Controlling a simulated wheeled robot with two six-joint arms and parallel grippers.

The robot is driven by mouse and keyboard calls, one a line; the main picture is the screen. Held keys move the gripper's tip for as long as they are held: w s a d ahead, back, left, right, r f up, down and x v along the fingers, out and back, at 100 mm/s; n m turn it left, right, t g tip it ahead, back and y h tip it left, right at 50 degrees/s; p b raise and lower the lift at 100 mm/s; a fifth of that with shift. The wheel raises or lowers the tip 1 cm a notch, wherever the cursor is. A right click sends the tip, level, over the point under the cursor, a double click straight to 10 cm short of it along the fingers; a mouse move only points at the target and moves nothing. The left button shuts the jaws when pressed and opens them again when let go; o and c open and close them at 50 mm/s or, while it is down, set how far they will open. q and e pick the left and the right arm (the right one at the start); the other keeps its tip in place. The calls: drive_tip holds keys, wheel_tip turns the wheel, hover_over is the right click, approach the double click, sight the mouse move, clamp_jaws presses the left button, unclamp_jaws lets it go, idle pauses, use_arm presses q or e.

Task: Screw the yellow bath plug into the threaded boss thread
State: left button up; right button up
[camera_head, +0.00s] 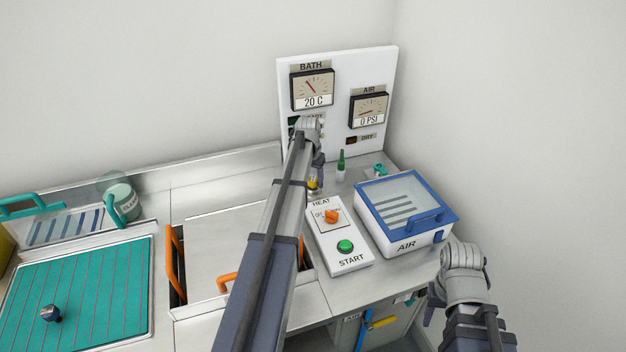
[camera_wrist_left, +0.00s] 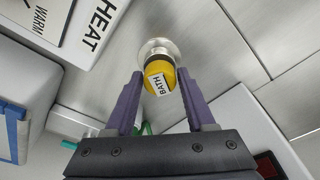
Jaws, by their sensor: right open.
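The yellow bath plug (camera_wrist_left: 160,78) carries a white BATH label and has a dark ring at its far end. In the left wrist view it meets the round silver threaded boss (camera_wrist_left: 158,46) on the metal deck; how deep it sits in the thread is hidden. The plug also shows in the head view (camera_head: 313,183). My left gripper (camera_wrist_left: 161,72) has its purple fingertips close against both sides of the plug. It shows in the head view (camera_head: 317,172), partly behind my arm. My right gripper (camera_head: 430,305) is open and empty at the right front, far from the plug.
The HEAT/START control box (camera_head: 350,262) and the blue-framed AIR box (camera_head: 390,190) stand right of the plug. A green bottle (camera_head: 341,165) stands behind. The gauge panel (camera_head: 340,75) rises at the back. Orange handles (camera_head: 174,262) and a teal lid (camera_head: 80,295) lie left.

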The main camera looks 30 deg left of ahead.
use_arm(q)
drive_tip(key=c, duration=0.6)
drive_tip(key=m+h, duration=0.1)
drive_tip(key=m, duration=1.1)
drive_tip(key=shift+g+h, duration=0.3)
drive_tip(key=shift+g, duration=0.1)
drive_tip(key=o, duration=0.8)
drive_tip(key=shift+c, duration=0.2)
drive_tip(key=n, duration=0.5)
drive_tip(key=shift+n+t, duration=0.3)
drive_tip(key=n, duration=0.3)
drive_tip(key=n+y, duration=0.1)
drive_tip(key=n, duration=0.2)
drive_tip(key=shift+y, duration=0.3)
